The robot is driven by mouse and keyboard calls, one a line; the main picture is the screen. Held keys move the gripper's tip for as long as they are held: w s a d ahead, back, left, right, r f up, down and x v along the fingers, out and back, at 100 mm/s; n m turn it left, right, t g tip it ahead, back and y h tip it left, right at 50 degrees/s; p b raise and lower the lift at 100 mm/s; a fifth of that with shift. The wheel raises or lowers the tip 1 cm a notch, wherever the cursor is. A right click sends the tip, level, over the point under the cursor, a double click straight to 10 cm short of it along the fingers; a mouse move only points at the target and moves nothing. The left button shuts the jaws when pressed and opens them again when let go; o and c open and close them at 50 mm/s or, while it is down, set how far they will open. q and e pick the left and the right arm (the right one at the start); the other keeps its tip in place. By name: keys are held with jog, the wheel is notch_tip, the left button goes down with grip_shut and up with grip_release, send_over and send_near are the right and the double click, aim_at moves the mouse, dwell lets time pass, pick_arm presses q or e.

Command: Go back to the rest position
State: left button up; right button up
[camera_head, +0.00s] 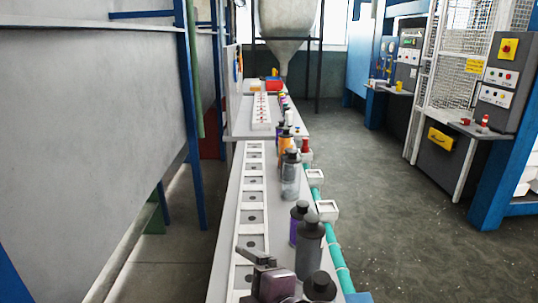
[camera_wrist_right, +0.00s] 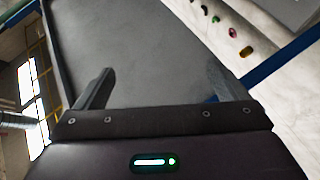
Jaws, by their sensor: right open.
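A dark gripper (camera_head: 247,270) shows at the bottom middle of the head view, over the near end of the white tray strip. Its arm is cut off by the frame, so I cannot tell which arm it belongs to or how its jaws stand. In the right wrist view my right gripper (camera_wrist_right: 160,90) has its two dark fingers wide apart, with nothing between them. Beyond them is a plain dark grey panel (camera_wrist_right: 150,45). A green light glows on the gripper body.
Several bottles (camera_head: 309,245) line the right side of the long grey table (camera_head: 228,215), close to the gripper. A large grey panel (camera_head: 90,130) with blue posts stands at left. Control boxes (camera_head: 497,85) stand at right. The floor (camera_head: 390,210) right of the table is clear.

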jog(key=s+d+f+m+g+h, duration=0.3)
jog(key=d+f+m+h, duration=0.3)
jog(key=d+f+m, duration=0.7)
jog(key=s+d+f+m+g+h, duration=0.3)
jog(key=s+d+f+m+g, duration=0.25)
jog(key=s+d+f, duration=0.4)
notch_tip(320, 180, down, 29)
jog(key=s+d, duration=0.1)
jog(key=s, duration=0.1)
jog(key=s+d+f+g, duration=0.1)
jog(key=s+d+f, duration=0.1)
jog(key=s+f, duration=0.7)
jog(key=s+d+f+b, duration=0.1)
jog(key=s+f, duration=0.9)
jog(key=shift+s+d+g, duration=0.25)
jog(key=shift+d+g, duration=0.1)
jog(key=shift+d, duration=0.05)
